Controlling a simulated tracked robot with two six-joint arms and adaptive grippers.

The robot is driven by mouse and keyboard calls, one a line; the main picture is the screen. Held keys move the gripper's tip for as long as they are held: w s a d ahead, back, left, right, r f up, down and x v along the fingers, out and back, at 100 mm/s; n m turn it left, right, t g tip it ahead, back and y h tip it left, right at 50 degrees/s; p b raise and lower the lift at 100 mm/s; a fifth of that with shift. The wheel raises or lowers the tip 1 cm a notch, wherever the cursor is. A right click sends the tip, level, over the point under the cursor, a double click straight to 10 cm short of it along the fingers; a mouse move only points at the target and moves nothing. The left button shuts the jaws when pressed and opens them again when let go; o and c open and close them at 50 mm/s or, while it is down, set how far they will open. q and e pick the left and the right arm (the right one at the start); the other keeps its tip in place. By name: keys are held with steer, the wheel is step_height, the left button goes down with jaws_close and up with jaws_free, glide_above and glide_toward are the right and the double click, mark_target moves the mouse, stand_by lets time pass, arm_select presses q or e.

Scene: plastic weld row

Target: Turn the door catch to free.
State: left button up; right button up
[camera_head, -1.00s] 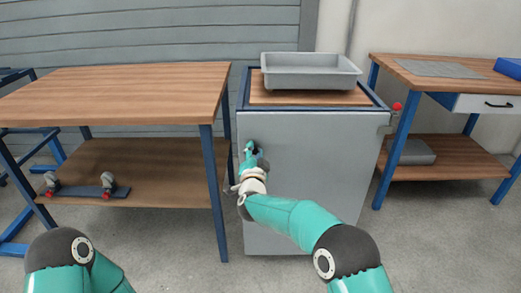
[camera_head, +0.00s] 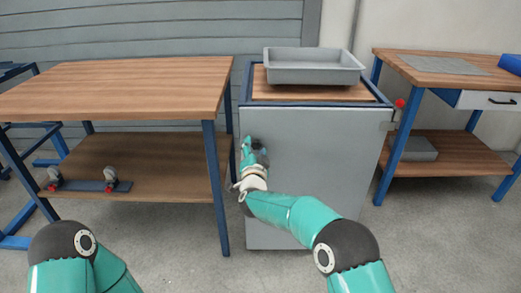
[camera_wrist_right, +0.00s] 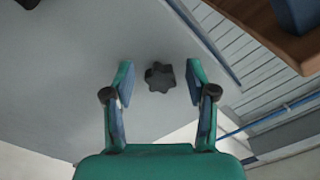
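The door catch, a dark star-shaped knob (camera_wrist_right: 160,77), sits on the grey cabinet door (camera_head: 312,165). My right gripper (camera_wrist_right: 160,86) is open, with one finger on each side of the knob in the right wrist view. There is a visible gap between each finger and the knob. In the head view my right gripper (camera_head: 254,150) is at the upper left of the door, and it largely hides the knob. My left gripper is out of view; only part of my left arm shows at the bottom left.
A grey tray (camera_head: 313,68) stands on top of the cabinet. A wooden workbench (camera_head: 120,85) is close to its left, with a castor-fitted part (camera_head: 88,185) on its lower shelf. Another bench (camera_head: 440,65) stands to the right. The floor before the cabinet is clear.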

steer(key=shift+d, duration=0.1)
steer(key=shift+s+r, duration=0.1)
steer(key=s, duration=1.1)
steer(key=shift+s, duration=0.4)
